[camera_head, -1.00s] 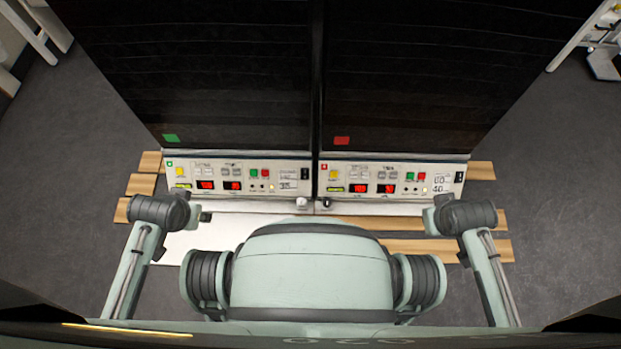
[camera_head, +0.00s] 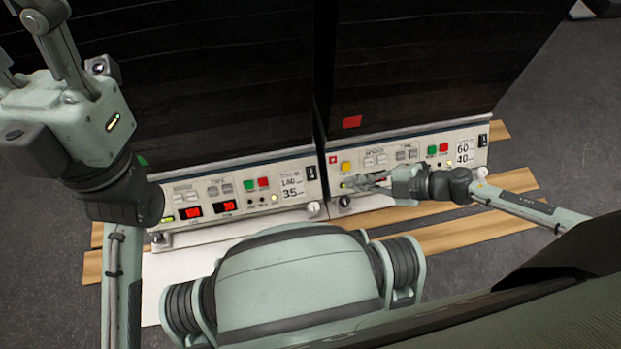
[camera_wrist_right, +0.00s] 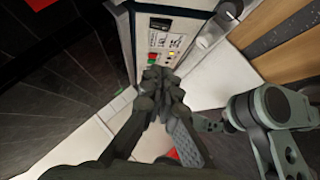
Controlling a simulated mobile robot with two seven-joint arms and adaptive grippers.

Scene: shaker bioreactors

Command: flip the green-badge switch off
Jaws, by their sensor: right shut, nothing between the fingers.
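The green badge (camera_head: 142,160) shows as a sliver on the left unit's dark door, mostly behind my left arm. That unit's control panel (camera_head: 240,192) has a black switch (camera_head: 311,173) at its right end. The switch also shows in the right wrist view (camera_wrist_right: 160,25), beyond my fingertips; its position is too small to tell. My right gripper (camera_head: 368,183) is shut and empty, before the red-badge unit's panel, pointing left. In the wrist view its fingers (camera_wrist_right: 160,78) are apart from the switch. My left gripper (camera_head: 50,35) is raised at upper left, its fingertips cut off.
The right unit has a red badge (camera_head: 352,122) and its own black switch (camera_head: 483,140).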

